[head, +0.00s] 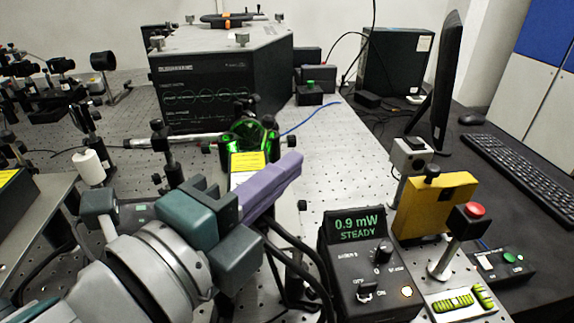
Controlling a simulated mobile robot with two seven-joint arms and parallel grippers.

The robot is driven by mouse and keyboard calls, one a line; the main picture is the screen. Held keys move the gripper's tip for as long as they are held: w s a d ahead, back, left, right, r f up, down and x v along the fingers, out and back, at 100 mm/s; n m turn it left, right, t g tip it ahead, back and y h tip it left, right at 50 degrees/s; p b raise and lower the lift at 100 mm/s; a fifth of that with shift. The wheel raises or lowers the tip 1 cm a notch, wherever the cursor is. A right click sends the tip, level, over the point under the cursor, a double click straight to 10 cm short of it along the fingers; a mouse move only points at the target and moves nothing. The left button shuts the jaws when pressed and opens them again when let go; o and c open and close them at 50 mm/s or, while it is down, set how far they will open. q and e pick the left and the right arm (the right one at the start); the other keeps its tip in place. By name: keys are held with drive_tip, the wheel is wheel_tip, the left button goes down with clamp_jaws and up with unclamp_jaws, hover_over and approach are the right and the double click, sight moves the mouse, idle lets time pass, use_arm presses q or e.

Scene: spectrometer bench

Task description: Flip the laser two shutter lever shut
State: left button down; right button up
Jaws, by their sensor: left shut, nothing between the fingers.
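My left gripper (292,162) reaches in from the lower left with its purple fingers together and nothing between them. Its fingertips are in front of and to the right of a pale laser housing with a yellow label (248,160). Green light glows on the mount (250,135) just behind that label. I cannot pick out the laser two shutter lever for sure; my gripper and wrist cover part of the housing. A black meter (358,262) to the right of my gripper reads "0.9 mW STEADY". My right gripper is not in view.
A yellow plate (435,205) and a red button on a post (470,218) stand right of the meter. A large black instrument (215,85) stands at the back. Posts and optics crowd the left. Bare perforated bench (335,145) lies beyond my fingertips.

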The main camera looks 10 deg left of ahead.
use_arm(q)
drive_tip(key=a+v, duration=0.1)
drive_tip(key=v, duration=0.7)
drive_tip(key=shift+r+b, duration=0.4)
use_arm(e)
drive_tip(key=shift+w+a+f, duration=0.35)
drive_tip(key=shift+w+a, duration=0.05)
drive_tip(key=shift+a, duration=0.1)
